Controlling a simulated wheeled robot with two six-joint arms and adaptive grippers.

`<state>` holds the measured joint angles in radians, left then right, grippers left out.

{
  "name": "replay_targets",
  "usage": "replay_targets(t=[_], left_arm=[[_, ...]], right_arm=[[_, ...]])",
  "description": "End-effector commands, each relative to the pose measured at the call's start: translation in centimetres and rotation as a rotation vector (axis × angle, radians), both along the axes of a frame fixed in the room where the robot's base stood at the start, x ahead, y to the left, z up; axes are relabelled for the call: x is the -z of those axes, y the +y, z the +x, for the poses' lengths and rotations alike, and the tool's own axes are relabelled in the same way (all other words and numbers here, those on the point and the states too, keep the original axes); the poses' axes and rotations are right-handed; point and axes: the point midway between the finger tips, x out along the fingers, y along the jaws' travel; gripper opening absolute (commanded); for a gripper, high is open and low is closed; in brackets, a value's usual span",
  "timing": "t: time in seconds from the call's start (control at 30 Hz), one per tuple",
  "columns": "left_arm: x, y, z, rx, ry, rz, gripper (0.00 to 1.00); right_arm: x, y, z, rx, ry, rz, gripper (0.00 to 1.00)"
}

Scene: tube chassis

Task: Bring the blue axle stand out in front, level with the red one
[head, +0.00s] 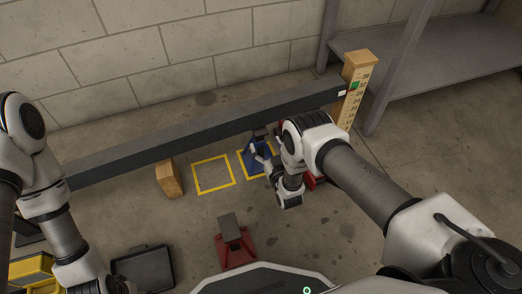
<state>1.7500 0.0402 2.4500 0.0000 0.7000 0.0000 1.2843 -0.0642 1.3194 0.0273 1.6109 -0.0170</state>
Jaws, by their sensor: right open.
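The blue axle stand (256,161) stands on the floor within a yellow-taped square, beneath the long dark tube. My right gripper (266,158) is open right beside it, its fingers overlapping the stand's right side in the head view. I cannot tell whether they touch it. The red axle stand (234,246), with a grey top, stands well nearer to me, a little left of the blue one. My left arm comes down at the lower left and its gripper is out of the picture.
The dark tube (180,147) runs across from a wooden block (169,180) to a marked wooden post (353,88). An empty yellow square (212,174) lies left of the blue stand. Another red object (313,183) is partly hidden by my right arm. A black tray (143,268) sits lower left.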

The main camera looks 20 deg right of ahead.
Motion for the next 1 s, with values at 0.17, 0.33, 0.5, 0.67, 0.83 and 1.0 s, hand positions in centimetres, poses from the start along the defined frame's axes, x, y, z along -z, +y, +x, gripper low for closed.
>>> replay_targets(t=[0.17,0.33,0.5,0.67,0.83,1.0], left_arm=[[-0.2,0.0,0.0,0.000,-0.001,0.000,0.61],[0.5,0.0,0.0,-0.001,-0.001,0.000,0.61],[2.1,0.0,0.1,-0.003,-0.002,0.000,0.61],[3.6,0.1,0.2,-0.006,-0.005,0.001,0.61],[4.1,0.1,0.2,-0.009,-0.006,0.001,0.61],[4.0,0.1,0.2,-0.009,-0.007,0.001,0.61]], right_arm=[[-0.2,0.0,0.0,0.000,0.003,0.000,0.83],[0.1,0.0,0.8,0.000,0.002,0.000,0.83],[0.3,0.1,3.4,0.000,0.001,0.000,0.83],[0.3,0.2,6.0,0.000,0.001,0.000,0.83],[0.1,0.3,7.6,0.000,0.003,0.000,0.83],[-0.1,0.3,7.8,0.000,0.005,0.000,0.83]])
